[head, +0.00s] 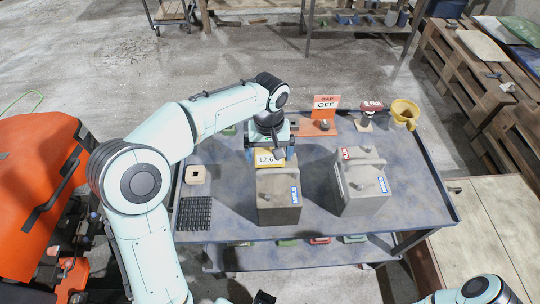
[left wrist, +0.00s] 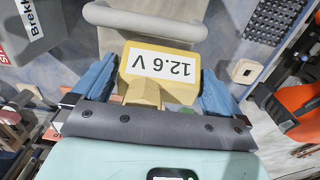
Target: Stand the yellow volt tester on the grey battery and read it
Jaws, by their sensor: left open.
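The yellow volt tester (head: 268,160) is upright at the far end of the left grey battery (head: 278,200), which has a blue label. Its white display reads 12.6 V; it also shows in the left wrist view (left wrist: 160,68). My left gripper (head: 270,146) is open, with its blue fingers (left wrist: 160,90) on either side of the tester and little space between. The tester's lower end and its contact with the battery are hidden. A second grey battery (head: 360,195) with red and blue labels stands to the right. My right gripper does not show clearly.
The batteries stand on a blue-grey cart (head: 320,222). A black grid mat (head: 195,213) and a beige block (head: 196,174) lie left. An orange OFF sign (head: 326,103), a red-topped item (head: 371,106) and a yellow funnel (head: 404,112) stand at the back.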

